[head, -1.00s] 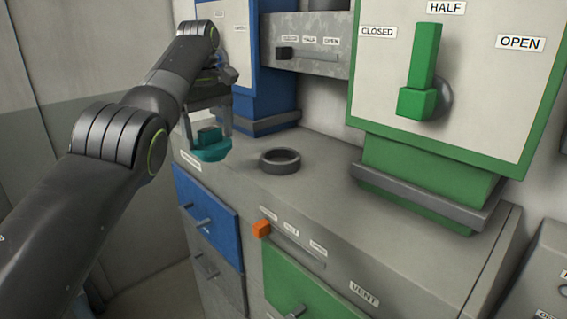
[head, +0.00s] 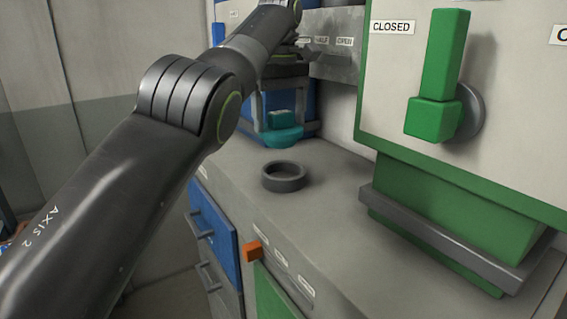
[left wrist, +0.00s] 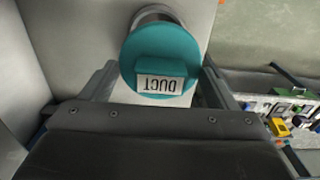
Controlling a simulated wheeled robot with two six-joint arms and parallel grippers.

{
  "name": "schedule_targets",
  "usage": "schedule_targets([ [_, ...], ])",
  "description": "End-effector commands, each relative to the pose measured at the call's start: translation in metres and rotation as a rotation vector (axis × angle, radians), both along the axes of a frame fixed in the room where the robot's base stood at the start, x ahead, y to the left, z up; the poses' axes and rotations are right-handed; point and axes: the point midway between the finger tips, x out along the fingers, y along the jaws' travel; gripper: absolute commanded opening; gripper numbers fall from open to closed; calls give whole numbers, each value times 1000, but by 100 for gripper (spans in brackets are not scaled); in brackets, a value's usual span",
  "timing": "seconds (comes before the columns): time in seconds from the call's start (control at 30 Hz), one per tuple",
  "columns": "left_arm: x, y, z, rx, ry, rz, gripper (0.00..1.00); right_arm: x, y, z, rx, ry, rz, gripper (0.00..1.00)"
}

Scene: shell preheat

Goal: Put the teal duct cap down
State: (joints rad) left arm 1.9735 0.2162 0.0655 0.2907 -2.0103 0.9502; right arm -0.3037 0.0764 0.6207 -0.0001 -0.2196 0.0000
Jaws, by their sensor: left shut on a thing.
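The teal duct cap (head: 284,137) has a round body with a raised block on top. My left gripper (head: 282,116) is shut on it and holds it above the grey counter. In the head view the cap shows just above a dark grey ring (head: 284,179) on the counter, with a gap between them in the picture. In the left wrist view the cap (left wrist: 158,48) carries a DUCT label, which appears upside down, and part of a grey ring (left wrist: 152,12) shows past its edge. My right gripper is not in view.
A green unit (head: 465,207) with a green lever (head: 443,75) stands on the right of the counter (head: 335,220). A blue unit stands behind the cap. Counter around the ring is clear.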

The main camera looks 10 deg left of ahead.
Motion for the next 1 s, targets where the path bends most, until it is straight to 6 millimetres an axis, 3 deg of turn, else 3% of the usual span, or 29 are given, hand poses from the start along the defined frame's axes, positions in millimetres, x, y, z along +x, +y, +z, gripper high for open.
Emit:
schedule_targets([
  [0.03,0,0,-15,0,0,0,49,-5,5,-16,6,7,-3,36],
  [0.2,0,0,-38,0,0,-1,49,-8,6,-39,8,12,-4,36],
  [0.5,0,0,-51,-1,-1,-1,49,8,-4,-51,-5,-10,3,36],
  [0.77,0,0,-79,0,-1,-1,49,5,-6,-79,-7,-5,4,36],
  [1.0,0,0,-79,1,-2,-1,49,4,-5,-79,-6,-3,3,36],
])
